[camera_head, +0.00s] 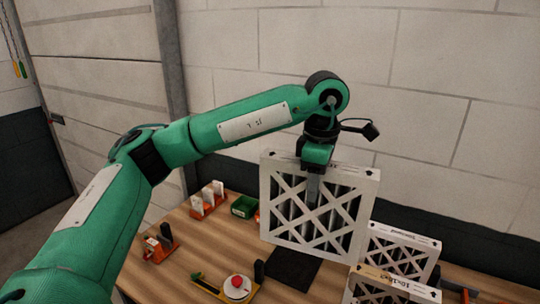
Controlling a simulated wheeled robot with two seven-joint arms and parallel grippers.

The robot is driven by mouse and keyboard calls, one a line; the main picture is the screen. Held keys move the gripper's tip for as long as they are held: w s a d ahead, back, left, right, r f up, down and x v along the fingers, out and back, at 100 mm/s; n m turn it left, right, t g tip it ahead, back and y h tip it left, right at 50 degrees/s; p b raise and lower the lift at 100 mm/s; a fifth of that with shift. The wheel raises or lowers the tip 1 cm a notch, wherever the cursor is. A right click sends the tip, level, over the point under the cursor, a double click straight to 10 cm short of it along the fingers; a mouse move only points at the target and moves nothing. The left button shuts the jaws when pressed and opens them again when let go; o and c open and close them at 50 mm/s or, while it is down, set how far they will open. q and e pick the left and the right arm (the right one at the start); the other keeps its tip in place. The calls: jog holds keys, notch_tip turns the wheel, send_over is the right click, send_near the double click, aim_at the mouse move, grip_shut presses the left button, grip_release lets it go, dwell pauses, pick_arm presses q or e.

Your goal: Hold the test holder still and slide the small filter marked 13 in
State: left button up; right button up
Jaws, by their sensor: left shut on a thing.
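My left gripper (314,188) is shut on a white-framed filter (277,215) with a crossed lattice face. It holds the filter upright above the back of the table, over a black mat (293,268). The filter's small top marking is not readable. Two more white filters stand at the right: one behind (412,240) and one in front (405,284) with a printed size label. I cannot make out a 13 on any of them. I cannot tell which thing is the test holder. My right gripper is out of view.
On the wooden table (190,275), an orange rack (197,209) holds several white pieces. A green bin (244,206) stands beside it. Another orange rack (162,250) is at the left. A yellow-based piece with a red knob (237,282) is near the front. A block wall rises behind.

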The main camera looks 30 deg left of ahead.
aim_at(351, 211)
pick_arm(q)
jog(key=shift+m, duration=0.4)
jog(key=s+d+f, duration=0.1)
jog(key=d, duration=0.4)
jog(key=s+d+f, duration=0.1)
jog(key=d, duration=0.2)
jog(key=shift+s+d+f, duration=0.3)
jog(key=shift+f, duration=0.05)
jog(key=s+d+f, duration=0.6)
jog(key=d+f, duration=0.1)
jog(key=d, duration=0.3)
jog(key=shift+s+d+f+m, duration=0.15)
jog(key=shift+f+m, duration=0.1)
jog(key=shift+m, duration=0.15)
